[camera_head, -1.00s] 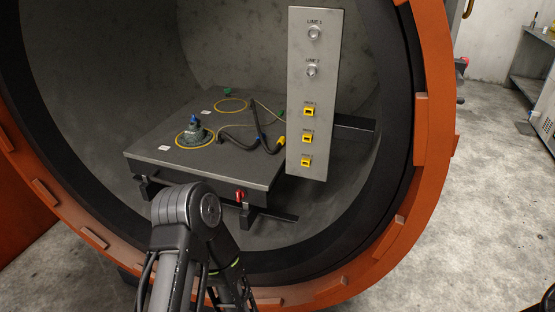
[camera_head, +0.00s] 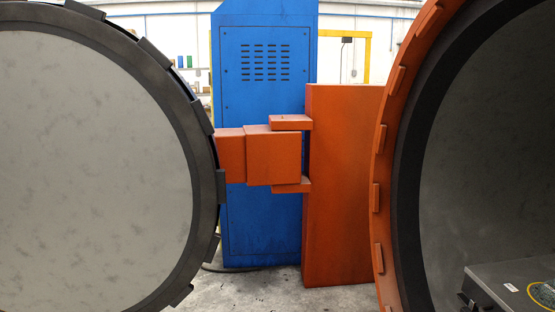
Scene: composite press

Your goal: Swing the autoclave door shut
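The autoclave door (camera_head: 95,170) is a large round disc with a pale grey inner face and a dark lugged rim. It stands open at the left of the head view. Orange hinge blocks (camera_head: 272,157) join its right edge to an orange post (camera_head: 343,190). The autoclave opening, with its orange lugged ring (camera_head: 384,165) and black inner seal, is at the right, partly cut off by the frame. Neither of my grippers shows in this view, and no handle on the door can be seen.
A tall blue cabinet (camera_head: 262,220) stands behind the hinge. A grey plate (camera_head: 490,285) lies inside the vessel at lower right. A strip of bare concrete floor (camera_head: 250,292) shows between door and vessel. Shelves and a yellow frame are farther back.

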